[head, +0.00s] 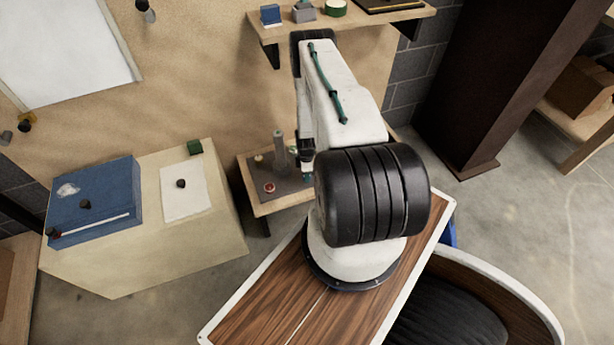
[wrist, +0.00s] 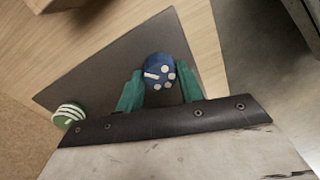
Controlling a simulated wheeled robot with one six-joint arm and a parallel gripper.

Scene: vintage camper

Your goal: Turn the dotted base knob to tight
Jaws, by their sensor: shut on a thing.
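The dotted base knob (wrist: 160,72) is blue with several white dots and one white bar, seen from above in the wrist view. The bar lies on its left side, pointing left. The knob sits over a dark grey plate (wrist: 98,68). My gripper (wrist: 159,80) has its two green fingers on either side of the knob, shut on it. In the head view my gripper (head: 307,178) is low at the right of the plate (head: 290,186), and the knob is hidden there. No tight mark can be made out.
In the head view a grey post (head: 279,147) and a red-topped knob (head: 269,187) stand on the plate. A shelf (head: 345,24) hangs above; a beige cabinet (head: 150,255) stands left.

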